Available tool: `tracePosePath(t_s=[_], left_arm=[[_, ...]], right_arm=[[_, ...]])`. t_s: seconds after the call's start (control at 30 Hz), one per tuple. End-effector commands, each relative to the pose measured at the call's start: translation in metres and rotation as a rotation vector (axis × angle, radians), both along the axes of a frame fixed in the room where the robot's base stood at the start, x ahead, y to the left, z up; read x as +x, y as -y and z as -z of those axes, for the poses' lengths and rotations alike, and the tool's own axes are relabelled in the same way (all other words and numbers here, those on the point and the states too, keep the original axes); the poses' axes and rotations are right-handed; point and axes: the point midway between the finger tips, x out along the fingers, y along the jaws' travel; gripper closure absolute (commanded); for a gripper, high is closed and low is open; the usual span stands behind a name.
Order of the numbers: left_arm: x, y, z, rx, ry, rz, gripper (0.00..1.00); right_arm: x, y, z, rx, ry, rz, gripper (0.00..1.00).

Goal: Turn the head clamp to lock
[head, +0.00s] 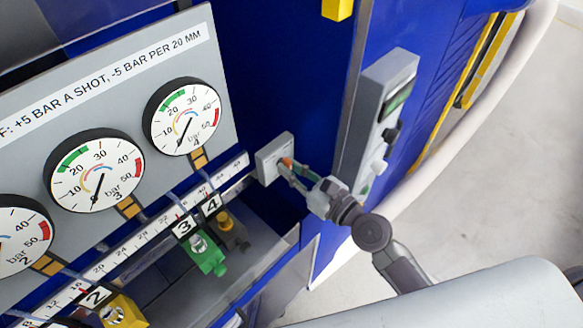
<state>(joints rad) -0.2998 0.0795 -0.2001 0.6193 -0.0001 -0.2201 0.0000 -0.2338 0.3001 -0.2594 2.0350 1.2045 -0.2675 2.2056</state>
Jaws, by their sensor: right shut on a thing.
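What looks like the head clamp is a small light-grey box (268,152) on the blue machine, right of the gauge panel. A small orange part (287,161) shows at its front, between my fingertips. My right gripper (290,168) reaches in from the lower right and is shut on this orange part. The fingers cover most of the part, so its exact turn position cannot be told. My left gripper is not in view.
A grey panel (120,190) with several round gauges stands at the left. Below it, numbered heads (203,253) in green and yellow sit along a ruler strip. A grey control box (385,120) is close to the right of my gripper. Open floor (500,180) lies at the right.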

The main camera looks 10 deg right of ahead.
Motion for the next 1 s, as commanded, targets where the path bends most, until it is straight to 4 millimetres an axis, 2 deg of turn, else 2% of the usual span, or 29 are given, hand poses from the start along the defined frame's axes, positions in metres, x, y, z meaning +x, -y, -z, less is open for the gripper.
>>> tracePosePath(t_s=[0.6, 1.0], left_arm=[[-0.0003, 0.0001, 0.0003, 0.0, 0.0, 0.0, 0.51], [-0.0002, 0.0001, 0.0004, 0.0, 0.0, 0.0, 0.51]], right_arm=[[-0.0003, -0.0011, -0.0007, -0.457, 0.305, 0.0, 1.0], [-0.0007, -0.0014, -0.0003, -0.646, 0.43, 0.0, 1.0]])
